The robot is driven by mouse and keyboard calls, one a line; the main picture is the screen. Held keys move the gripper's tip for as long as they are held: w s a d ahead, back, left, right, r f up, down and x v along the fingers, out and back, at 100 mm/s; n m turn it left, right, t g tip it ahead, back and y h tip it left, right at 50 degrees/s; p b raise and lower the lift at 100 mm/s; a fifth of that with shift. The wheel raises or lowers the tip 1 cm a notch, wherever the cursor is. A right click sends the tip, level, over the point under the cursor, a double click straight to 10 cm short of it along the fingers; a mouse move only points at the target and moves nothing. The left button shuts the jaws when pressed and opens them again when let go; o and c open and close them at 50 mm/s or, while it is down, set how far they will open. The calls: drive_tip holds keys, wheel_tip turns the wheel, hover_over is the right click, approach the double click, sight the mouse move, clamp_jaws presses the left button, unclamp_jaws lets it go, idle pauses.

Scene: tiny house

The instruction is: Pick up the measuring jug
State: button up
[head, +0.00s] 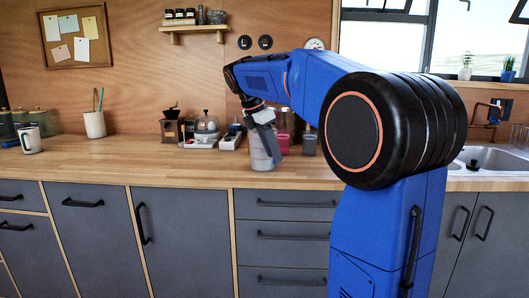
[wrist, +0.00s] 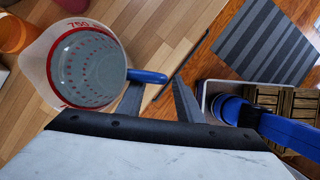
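The measuring jug (wrist: 88,68) is clear with red markings and a blue handle (wrist: 147,76), and fills the upper left of the wrist view. In the head view the jug (head: 262,160) stands on the wooden counter near its front edge, partly covered by my gripper (head: 264,128). In the wrist view my gripper (wrist: 157,84) is open, its two dark fingers apart. The blue handle reaches across the left fingertip into the gap between the fingers. I cannot tell whether a finger touches it.
On the counter (head: 130,165) stand a mug (head: 31,141), a utensil pot (head: 95,124), a coffee grinder (head: 171,127) and a glass dome (head: 207,126). Dark containers (head: 309,144) stand right of the jug. An orange object (wrist: 14,33) is left of it in the wrist view.

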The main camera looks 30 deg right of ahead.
drive_tip(key=shift+d+f, duration=0.2)
drive_tip(key=shift+f, duration=0.2)
clamp_jaws()
idle(1.2)
